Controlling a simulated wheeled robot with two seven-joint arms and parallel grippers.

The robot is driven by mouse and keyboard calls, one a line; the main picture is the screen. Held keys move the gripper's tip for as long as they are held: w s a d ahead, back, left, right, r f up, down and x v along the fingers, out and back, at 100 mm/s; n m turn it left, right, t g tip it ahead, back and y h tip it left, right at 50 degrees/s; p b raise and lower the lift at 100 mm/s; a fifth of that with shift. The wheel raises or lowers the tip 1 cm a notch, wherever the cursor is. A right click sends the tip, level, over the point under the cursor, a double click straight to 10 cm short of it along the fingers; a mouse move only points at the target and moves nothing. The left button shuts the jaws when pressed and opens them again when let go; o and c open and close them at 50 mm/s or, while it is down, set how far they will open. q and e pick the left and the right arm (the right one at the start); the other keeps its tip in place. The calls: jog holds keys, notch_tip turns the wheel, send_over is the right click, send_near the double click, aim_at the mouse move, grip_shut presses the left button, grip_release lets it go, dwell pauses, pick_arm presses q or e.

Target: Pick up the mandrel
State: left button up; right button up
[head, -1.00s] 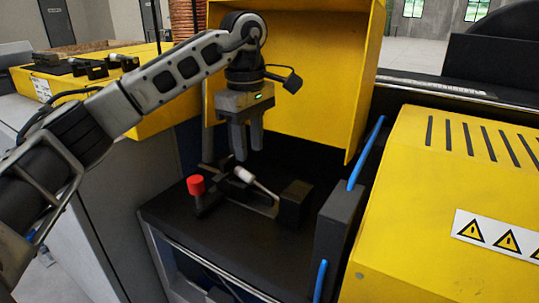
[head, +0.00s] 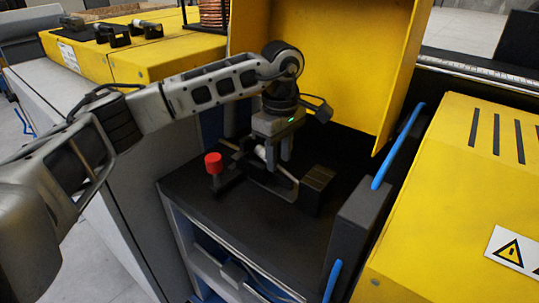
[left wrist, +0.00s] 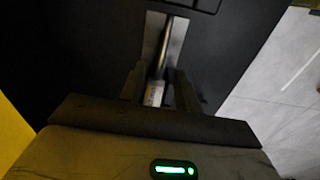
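The mandrel, a slim pale rod with a thicker white end, lies in a dark holder on the black machine bed. In the left wrist view the mandrel (left wrist: 155,92) runs between the two fingers of my left gripper (left wrist: 158,88), with small gaps appearing on both sides. In the head view my left gripper (head: 278,168) points down over the holder, its fingers hiding much of the mandrel (head: 287,178). The gripper looks open. My right gripper is not in view.
A red knob (head: 213,163) stands left of the holder. A dark block (head: 317,190) is at its right. A yellow guard (head: 335,60) rises behind. A dark panel with blue handles (head: 397,145) and a yellow housing (head: 455,200) stand to the right.

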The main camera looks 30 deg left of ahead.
pick_arm(q)
jog(key=shift+f, duration=0.9)
grip_shut()
